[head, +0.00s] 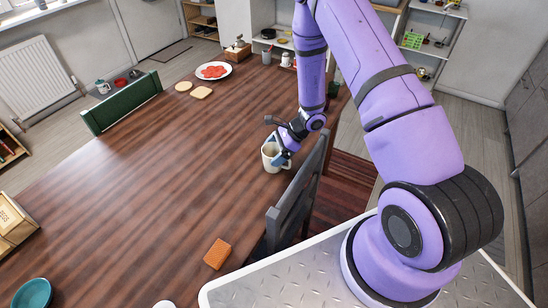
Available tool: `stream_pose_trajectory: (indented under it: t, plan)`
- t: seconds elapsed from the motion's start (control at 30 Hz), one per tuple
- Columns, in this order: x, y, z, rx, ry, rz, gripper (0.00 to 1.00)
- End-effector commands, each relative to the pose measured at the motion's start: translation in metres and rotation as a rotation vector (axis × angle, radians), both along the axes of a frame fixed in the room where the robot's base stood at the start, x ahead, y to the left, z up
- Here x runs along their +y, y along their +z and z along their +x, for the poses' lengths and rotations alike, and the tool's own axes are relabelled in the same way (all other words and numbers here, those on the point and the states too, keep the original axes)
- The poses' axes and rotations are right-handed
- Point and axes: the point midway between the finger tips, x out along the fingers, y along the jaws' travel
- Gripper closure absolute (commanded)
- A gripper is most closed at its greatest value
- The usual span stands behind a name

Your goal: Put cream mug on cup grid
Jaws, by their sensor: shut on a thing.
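The cream mug (269,158) is upright at the right edge of the wooden table, beside the dark chair. My gripper (281,156) is shut on the mug's right side and partly covers it. I cannot tell whether the mug's base touches the table. I cannot identify the cup grid for certain; a small green grid-like rack (412,40) stands on a shelf at the back right.
A dark chair (298,195) stands close below the mug. An orange block (217,254), a teal bowl (34,293), bread slices (201,92) and a white plate (226,68) with red slices are on the table (130,190). The table's middle is clear.

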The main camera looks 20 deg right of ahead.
Motion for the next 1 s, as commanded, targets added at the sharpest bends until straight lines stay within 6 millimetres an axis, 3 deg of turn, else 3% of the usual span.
stream_pose_trajectory:
  t: [0.27, 0.7, 1.0]
  plan:
    - [0.000, 0.011, 0.000, -0.002, -0.001, 0.001, 0.55]
    - [0.000, 0.077, 0.001, -0.003, -0.001, -0.001, 0.55]
    - [0.000, 0.099, 0.000, 0.000, 0.000, 0.000, 0.55]
